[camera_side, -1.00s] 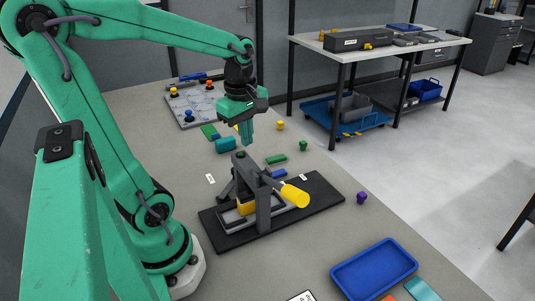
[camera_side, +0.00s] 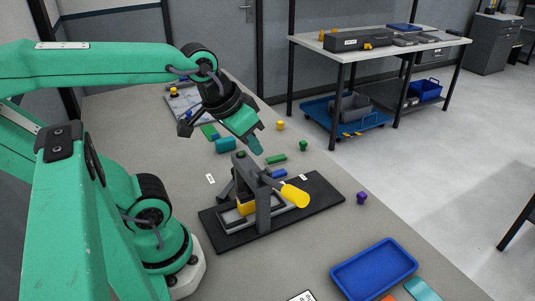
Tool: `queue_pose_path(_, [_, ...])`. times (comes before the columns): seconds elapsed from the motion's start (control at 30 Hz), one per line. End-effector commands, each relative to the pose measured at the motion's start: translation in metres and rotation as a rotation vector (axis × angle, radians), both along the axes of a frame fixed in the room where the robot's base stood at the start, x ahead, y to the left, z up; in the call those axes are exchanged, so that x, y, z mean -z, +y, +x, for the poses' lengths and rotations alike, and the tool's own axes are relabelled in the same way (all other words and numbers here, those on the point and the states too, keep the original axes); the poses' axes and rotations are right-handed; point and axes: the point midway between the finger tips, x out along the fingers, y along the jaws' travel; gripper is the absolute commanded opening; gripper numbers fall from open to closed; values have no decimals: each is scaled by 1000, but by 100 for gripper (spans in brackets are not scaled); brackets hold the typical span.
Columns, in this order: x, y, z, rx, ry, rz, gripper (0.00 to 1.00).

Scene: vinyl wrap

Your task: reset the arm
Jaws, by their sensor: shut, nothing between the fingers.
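My gripper (camera_side: 256,148) is at the end of the green arm, in the upper middle of the side view. Its fingers are shut with nothing between them, tilted down and to the right. It hangs above and behind the dark press-like fixture (camera_side: 262,208), apart from it as far as I can see. The fixture has a yellow handle (camera_side: 294,195) pointing right and a yellow block (camera_side: 246,207) inside its frame. It stands on a black base plate (camera_side: 318,195).
A teal cylinder (camera_side: 225,145), a green block (camera_side: 276,159), a yellow peg (camera_side: 280,125) and a green peg (camera_side: 303,145) lie behind the fixture. A purple peg (camera_side: 361,198) stands to its right. A blue tray (camera_side: 373,269) is at the front right. A pegged board (camera_side: 181,103) is partly hidden behind my arm.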

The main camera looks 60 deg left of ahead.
Motion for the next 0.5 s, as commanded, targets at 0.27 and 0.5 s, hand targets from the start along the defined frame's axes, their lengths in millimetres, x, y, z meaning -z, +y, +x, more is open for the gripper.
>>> queue_pose_path(0.27, [-1,-5,-3,114,-26,47,0])
queue_pose_path(0.5, [-1,-5,-3,112,-26,47,0])
